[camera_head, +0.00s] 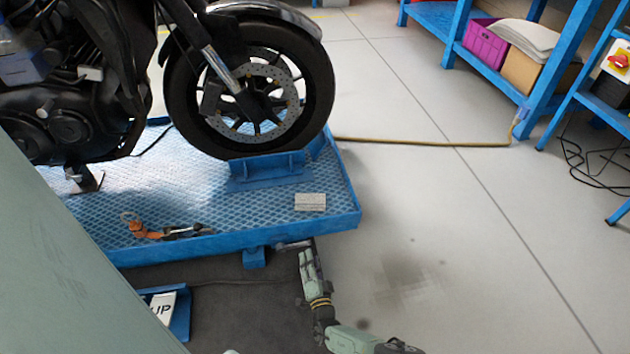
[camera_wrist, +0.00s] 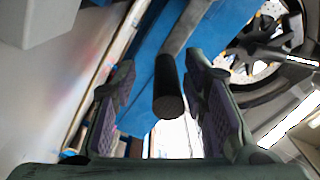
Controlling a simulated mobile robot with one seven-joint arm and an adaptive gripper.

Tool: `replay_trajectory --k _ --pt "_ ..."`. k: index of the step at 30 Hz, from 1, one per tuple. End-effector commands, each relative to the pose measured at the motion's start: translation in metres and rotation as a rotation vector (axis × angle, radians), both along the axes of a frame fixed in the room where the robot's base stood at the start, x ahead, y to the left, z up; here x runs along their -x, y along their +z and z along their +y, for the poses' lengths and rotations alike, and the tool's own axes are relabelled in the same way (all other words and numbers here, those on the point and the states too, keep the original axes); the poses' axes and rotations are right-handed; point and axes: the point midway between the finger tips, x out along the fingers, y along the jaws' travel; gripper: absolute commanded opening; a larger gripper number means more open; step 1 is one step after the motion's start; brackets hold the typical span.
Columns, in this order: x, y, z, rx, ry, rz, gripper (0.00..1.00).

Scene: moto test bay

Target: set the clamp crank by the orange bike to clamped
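The clamp crank shows in the wrist view as a black cylindrical grip (camera_wrist: 168,88) on a grey arm (camera_wrist: 188,28), in front of a blue beam. My gripper (camera_wrist: 160,70) is open around the grip, with one finger on each side and visible gaps to both. In the head view my gripper (camera_head: 304,252) is at the front edge of the blue lift platform (camera_head: 340,205), below the wheel clamp. The crank is small and largely hidden there, so its setting cannot be told. The bike's front wheel (camera_head: 178,105) stands in the blue wheel clamp (camera_head: 265,165); the visible bodywork is dark.
An orange strap (camera_head: 140,228) and a pale block (camera_head: 310,202) lie on the platform. A yellow hose (camera_head: 430,143) crosses the floor to a blue bench (camera_head: 500,80) holding a magenta crate (camera_head: 484,45).

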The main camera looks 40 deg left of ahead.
Motion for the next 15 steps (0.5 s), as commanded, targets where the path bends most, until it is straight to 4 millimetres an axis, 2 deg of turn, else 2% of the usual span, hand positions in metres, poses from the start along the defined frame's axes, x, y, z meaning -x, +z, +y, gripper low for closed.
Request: replay_trajectory --k 8,15 --pt "0.025 0.001 -0.032 -0.002 -0.004 0.002 0.4" --pt "0.06 0.0 -0.072 -0.001 -0.003 0.003 0.4"
